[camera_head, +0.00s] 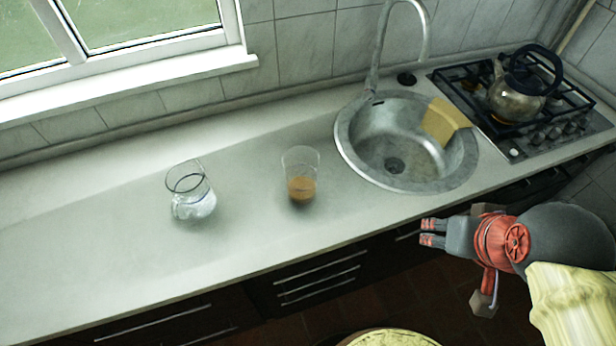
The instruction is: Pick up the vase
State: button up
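A clear glass vase (191,194) with a dark rim stands on the counter, left of the middle of the head view. It looks partly filled with something clear. A clear glass (300,176) with brown liquid in its lower part stands to its right. My gripper (428,233) is at the right, in front of the counter's front edge, with its fingers pointing left. It is well apart from the vase. Its red fingertips show with a small gap between them, and nothing is seen in them.
A round metal sink (358,142) with a tall faucet (377,50) and a yellow cloth (441,119) lies right of the glass. A kettle (517,98) stands on the gas hob (576,122) at the far right. The counter (90,240) is clear around the vase. Drawers with handles lie below.

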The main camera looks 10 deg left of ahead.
aim_at(302, 164)
jog(key=k+j+u, duration=0.1)
jog(key=j, duration=0.4)
jog(key=k+j, duration=0.2)
jog(key=j, duration=0.3)
jog(key=k+j+u, duration=0.15)
jog(key=j, duration=0.35)
jog(key=k+j+u, duration=0.1)
jog(key=j, duration=0.4)
